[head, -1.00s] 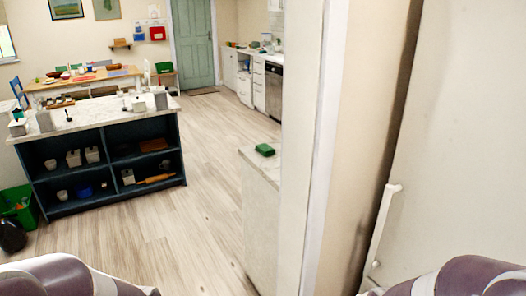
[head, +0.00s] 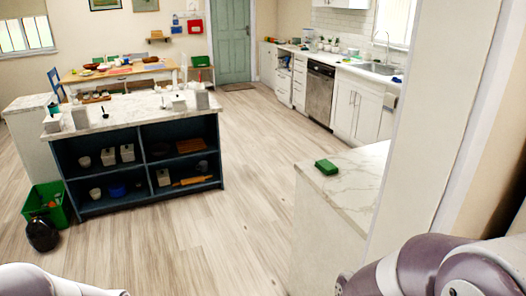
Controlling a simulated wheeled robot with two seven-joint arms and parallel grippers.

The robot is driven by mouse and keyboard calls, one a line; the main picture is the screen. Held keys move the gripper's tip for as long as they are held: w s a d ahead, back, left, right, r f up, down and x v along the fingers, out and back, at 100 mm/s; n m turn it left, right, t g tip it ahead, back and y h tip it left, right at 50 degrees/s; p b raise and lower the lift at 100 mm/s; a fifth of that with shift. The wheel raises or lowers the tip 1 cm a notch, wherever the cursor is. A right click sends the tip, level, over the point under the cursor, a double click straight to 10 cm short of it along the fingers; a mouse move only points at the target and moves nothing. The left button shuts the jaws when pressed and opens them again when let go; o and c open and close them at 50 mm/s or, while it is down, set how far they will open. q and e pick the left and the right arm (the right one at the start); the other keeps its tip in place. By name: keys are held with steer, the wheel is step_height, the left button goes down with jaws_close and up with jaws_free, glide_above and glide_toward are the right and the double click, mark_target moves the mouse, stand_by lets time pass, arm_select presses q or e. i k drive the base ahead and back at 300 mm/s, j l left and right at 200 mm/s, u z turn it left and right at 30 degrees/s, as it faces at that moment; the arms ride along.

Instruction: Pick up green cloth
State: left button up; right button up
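A small green folded cloth (head: 326,167) lies on the near end of a marble-topped counter (head: 358,190), right of the middle in the head view. Part of my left arm shows at the bottom left and part of my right arm at the bottom right. Neither gripper is in the picture. Nothing touches the cloth.
A dark island with open shelves (head: 140,165) stands on the left, with a green bin (head: 58,208) beside it. A pale wall (head: 440,120) rises close on the right, beside the counter. The wooden floor (head: 235,200) between island and counter is clear.

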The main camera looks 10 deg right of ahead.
mark_target(327, 167)
steer(key=i+j+u, duration=0.1)
steer(key=i, duration=0.5)
steer(key=i+j+u, duration=0.15)
steer(key=i+j, duration=0.15)
steer(key=i, duration=0.3)
steer(key=i+j+u, duration=0.1)
steer(key=i, duration=0.5)
steer(key=i+z, duration=0.4)
steer(key=i+l+z, duration=0.1)
steer(key=z, duration=0.3)
steer(key=i+j+z, duration=0.2)
steer(key=i+z, duration=0.2)
steer(key=i+j+z, duration=0.2)
steer(key=z, duration=0.2)
steer(key=i+j+z, duration=0.1)
steer(key=i+z, duration=0.25)
steer(key=i+j+z, duration=0.2)
steer(key=z, duration=0.2)
steer(key=i+j, duration=0.05)
steer(key=i, duration=0.05)
